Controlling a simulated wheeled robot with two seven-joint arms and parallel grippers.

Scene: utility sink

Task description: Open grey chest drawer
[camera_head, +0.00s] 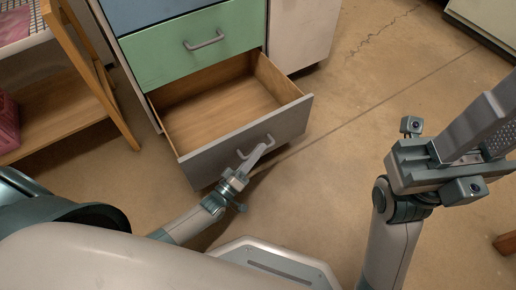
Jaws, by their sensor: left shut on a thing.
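The grey drawer (215,157) is the lowest one that shows in the chest, and it stands pulled far out. Its wooden inside (222,104) is bare and empty. A light handle (270,142) sits on its grey front. My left gripper (262,147) reaches up from below and is shut on that handle. The fingers partly cover the handle. My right gripper (485,128) is raised at the right, away from the chest, with nothing seen in it. Its fingers overlap in this view, so its gap is unclear.
Above the grey drawer are a closed green drawer (165,55) and a blue drawer (150,10). A wooden rack (60,105) with a pink basket (8,125) stands left. A pale cabinet (300,35) adjoins the chest on the right. The floor (340,130) right of the drawer is clear.

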